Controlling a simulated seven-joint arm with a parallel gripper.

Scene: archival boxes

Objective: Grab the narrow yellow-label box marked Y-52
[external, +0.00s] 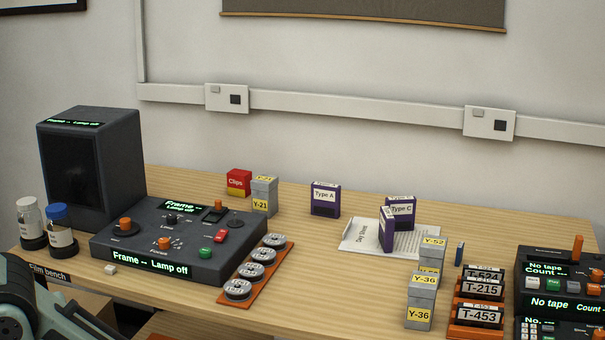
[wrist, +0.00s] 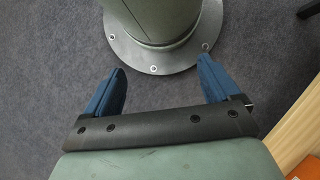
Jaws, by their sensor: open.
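The narrow grey box with yellow labels marked Y-52 (external: 432,252) stands upright on the right part of the bench in the external view. Its lower part is partly hidden behind the grey Y-36 box (external: 420,300), which stands just in front of it. In the wrist view my gripper (wrist: 160,80) has its two blue fingers wide apart with nothing between them. It points down at the carpet and my round base, away from the bench objects. The gripper's fingers do not show in the external view; only part of my arm shows at the lower left.
Right of the Y-52 box are a thin blue item (external: 460,253) and a rack of tapes (external: 478,315). Another grey box, Y-21 (external: 264,195), stands farther left. Bare wood lies left of the Y-36 box.

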